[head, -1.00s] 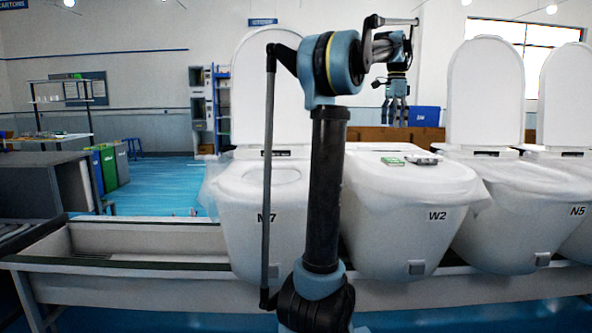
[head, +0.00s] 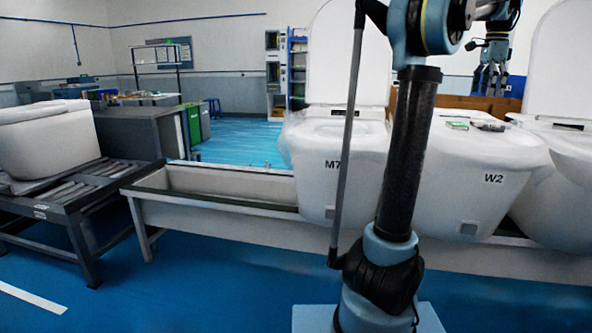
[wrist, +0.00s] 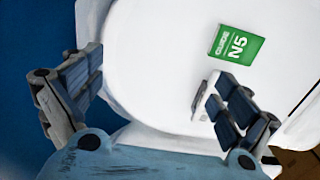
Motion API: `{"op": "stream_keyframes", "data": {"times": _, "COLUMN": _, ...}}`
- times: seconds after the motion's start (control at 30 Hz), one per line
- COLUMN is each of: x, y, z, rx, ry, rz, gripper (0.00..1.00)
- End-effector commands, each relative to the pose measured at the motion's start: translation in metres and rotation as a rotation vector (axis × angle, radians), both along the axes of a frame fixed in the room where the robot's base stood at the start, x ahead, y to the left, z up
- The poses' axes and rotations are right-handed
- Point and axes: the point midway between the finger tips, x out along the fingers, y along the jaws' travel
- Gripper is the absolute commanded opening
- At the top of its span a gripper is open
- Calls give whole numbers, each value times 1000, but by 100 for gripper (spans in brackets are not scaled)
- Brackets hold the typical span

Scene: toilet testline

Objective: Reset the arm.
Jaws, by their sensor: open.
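My gripper (head: 490,78) hangs fingers-down at the upper right of the head view, above the toilet marked W2 (head: 480,165). In the wrist view my gripper (wrist: 160,95) has its two fingers spread wide with nothing between them. Below them is a white toilet surface. A green card (wrist: 237,46) lettered N5 lies on that surface, and a small grey object (wrist: 200,100) is partly hidden by the right finger. The green card also shows in the head view (head: 457,125). My arm stands upright at right of centre.
The toilet marked M7 (head: 335,175) stands left of W2 on the long line frame (head: 215,210). A roller conveyor (head: 75,195) carries a white toilet piece (head: 45,145) at the left. Open blue floor lies in front.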

Motion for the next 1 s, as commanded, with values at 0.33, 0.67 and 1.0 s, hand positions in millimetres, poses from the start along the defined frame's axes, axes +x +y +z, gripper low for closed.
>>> {"op": "stream_keyframes", "data": {"times": 0.33, "x": 8, "y": 47, "z": -13, "rx": -8, "ry": -7, "rz": 127, "gripper": 96}}
{"op": "stream_keyframes", "data": {"times": 0.67, "x": 4, "y": 113, "z": -39, "rx": -24, "ry": -23, "rz": 328, "gripper": 96}}
{"op": "stream_keyframes", "data": {"times": 1.0, "x": -28, "y": 225, "z": -106, "rx": -57, "ry": -49, "rz": 709, "gripper": 96}}
